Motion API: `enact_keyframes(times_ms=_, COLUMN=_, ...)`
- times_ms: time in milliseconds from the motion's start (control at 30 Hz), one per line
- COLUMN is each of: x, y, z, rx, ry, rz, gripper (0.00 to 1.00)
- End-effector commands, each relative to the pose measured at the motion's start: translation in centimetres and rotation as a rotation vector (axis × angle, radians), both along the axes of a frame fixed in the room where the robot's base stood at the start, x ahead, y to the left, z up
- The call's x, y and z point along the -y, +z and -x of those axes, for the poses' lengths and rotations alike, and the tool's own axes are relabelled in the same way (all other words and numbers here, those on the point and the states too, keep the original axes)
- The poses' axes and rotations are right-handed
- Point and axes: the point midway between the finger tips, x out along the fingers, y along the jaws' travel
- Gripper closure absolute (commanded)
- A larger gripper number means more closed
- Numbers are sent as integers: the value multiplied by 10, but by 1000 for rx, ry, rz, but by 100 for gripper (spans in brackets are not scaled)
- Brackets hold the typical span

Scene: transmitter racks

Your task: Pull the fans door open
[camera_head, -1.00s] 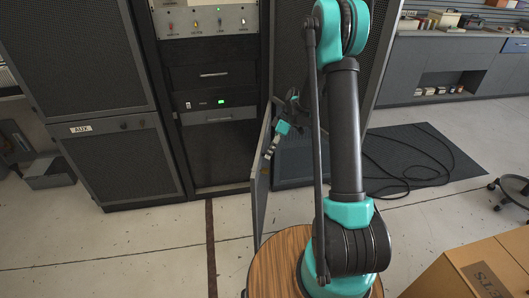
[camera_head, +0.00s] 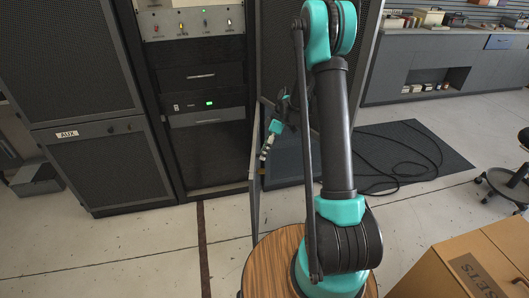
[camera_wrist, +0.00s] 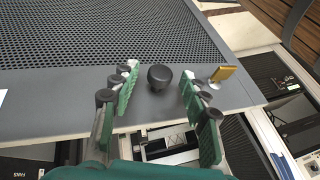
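The fans door (camera_head: 254,190) stands swung out from the lower part of the middle rack, seen nearly edge-on in the head view. In the wrist view it is a grey panel (camera_wrist: 60,85) with black mesh, a round black knob (camera_wrist: 159,77) and a small yellow tab (camera_wrist: 223,74). My gripper (camera_head: 266,150) is at the right side of the door in the head view. In the wrist view my gripper (camera_wrist: 159,85) is open, with its fingers on either side of the knob and gaps visible. Whether a finger touches the door is unclear.
The AUX cabinet (camera_head: 90,165) stands left of the rack (camera_head: 207,150). A cardboard box (camera_head: 470,265) is at the lower right, with a wheeled chair (camera_head: 505,180) beyond it. A dark mat (camera_head: 425,150) with a loose cable lies right of my arm. Floor left of the door is clear.

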Motion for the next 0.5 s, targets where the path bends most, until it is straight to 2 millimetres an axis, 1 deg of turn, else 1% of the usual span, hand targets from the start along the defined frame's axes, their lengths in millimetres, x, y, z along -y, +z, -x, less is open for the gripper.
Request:
enact_keyframes(times_ms=133, x=1, y=1, z=0, rx=0, ry=0, rz=0, gripper=55)
enact_keyframes(times_ms=233, x=3, y=7, z=-2, rx=0, ry=-1, rz=0, gripper=55)
enact_keyframes(times_ms=500, x=21, y=44, z=-12, rx=1, ry=-2, rz=0, gripper=55)
